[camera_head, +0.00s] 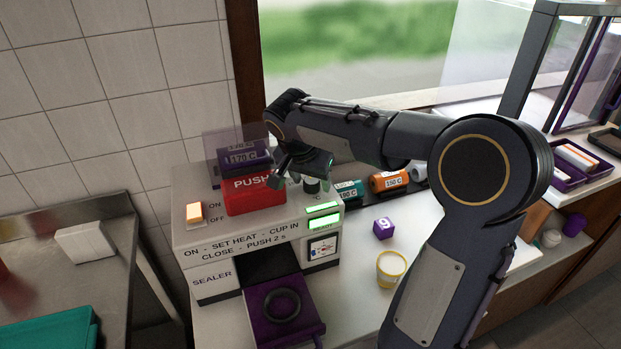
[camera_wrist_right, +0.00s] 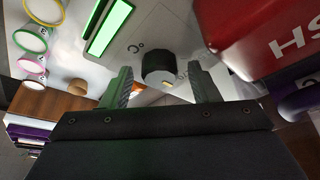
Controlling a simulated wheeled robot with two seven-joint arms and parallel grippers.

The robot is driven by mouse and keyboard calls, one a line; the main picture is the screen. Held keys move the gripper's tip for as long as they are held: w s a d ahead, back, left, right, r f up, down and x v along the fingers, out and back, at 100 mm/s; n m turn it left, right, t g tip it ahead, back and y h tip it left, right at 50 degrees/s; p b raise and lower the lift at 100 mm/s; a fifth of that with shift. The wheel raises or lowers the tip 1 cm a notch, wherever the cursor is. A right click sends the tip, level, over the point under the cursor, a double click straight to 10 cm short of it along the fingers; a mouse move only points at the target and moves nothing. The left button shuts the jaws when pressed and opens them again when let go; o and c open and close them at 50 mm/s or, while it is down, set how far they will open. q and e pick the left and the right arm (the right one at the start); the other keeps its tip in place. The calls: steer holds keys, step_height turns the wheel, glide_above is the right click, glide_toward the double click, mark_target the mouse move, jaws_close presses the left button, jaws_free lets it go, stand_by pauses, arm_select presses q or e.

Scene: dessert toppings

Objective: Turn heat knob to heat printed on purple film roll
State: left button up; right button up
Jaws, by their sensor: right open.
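The white sealer (camera_head: 190,238) stands on the counter. The purple film roll (camera_head: 262,157), printed 170 C, sits at its top behind a clear cover. The dark heat knob (camera_head: 311,186) is on its top, right of the red PUSH block (camera_head: 250,197); in the wrist view the round knob (camera_wrist_right: 158,66) lies between the fingertips. My right gripper (camera_head: 300,172) is over the knob. Its fingers (camera_wrist_right: 161,86) are open, one on each side with gaps, not gripping it. The knob's pointer and scale cannot be read. My left gripper is not in view.
The lit switch (camera_head: 195,211) and green displays (camera_head: 323,216) are on the sealer. Teal (camera_head: 349,190) and orange (camera_head: 389,181) rolls lie behind. A purple cube (camera_head: 383,228) and yellow-rimmed cup (camera_head: 391,268) stand to the right. The open purple tray (camera_head: 285,325) is in front.

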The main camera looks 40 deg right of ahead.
steer(key=v, duration=0.7)
steer(key=shift+r+b, duration=0.35)
steer(key=shift+b, duration=0.05)
steer(key=shift+s+a, duration=0.1)
steer(key=s+a+f+n+t+y, duration=0.1)
steer(key=s+a+f+n+y, duration=0.3)
steer(key=s, duration=0.6)
steer(key=s+a+f+n+t+y, duration=0.2)
steer(key=s+a+f+n+y, duration=0.1)
steer(key=s+a+f+n, duration=0.4)
steer(key=s+a+f, duration=0.1)
steer(key=s+a, duration=0.2)
steer(key=shift+f+t+y, duration=0.3)
steer(key=shift+f+y, duration=0.05)
steer(key=shift+y, duration=0.05)
